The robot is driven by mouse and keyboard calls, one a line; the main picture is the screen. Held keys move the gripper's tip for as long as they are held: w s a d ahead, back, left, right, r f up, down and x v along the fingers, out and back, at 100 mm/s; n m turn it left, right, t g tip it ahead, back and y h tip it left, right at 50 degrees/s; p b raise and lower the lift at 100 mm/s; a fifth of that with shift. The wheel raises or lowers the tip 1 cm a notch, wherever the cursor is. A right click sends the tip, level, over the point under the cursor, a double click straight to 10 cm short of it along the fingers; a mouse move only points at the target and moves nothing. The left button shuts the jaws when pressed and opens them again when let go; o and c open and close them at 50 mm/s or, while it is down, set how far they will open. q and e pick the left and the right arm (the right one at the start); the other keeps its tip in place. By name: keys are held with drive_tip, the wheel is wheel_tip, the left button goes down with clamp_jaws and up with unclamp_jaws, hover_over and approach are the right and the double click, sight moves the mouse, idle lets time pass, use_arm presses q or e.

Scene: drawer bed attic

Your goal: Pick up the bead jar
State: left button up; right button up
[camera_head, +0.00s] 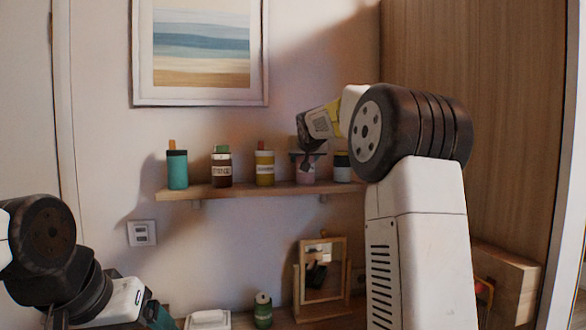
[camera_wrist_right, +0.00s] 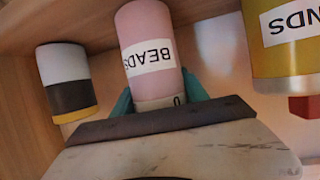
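The bead jar (camera_head: 306,173) is pink and stands on the wall shelf, partly hidden behind my right gripper (camera_head: 306,154). In the right wrist view the picture is upside down; the jar (camera_wrist_right: 145,38) shows its white BEADS label and a pale end band. The teal fingers of my right gripper (camera_wrist_right: 158,100) lie on either side of the jar's top end. I cannot tell whether they press on it. My left gripper (camera_head: 158,316) shows only in part at the lower left, with a teal finger, far from the shelf.
On the shelf (camera_head: 240,192) a yellow jar (camera_head: 265,170) is left of the bead jar and a black-and-white jar (camera_head: 342,168) close on its right. A brown jar (camera_head: 221,170) and a teal jar (camera_head: 177,170) stand further left. A mirror (camera_head: 322,272) and a green jar (camera_head: 263,311) are below.

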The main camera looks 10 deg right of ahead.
drive_tip(key=c, duration=0.7)
drive_tip(key=shift+c, duration=0.7)
drive_tip(key=shift+r, duration=0.15)
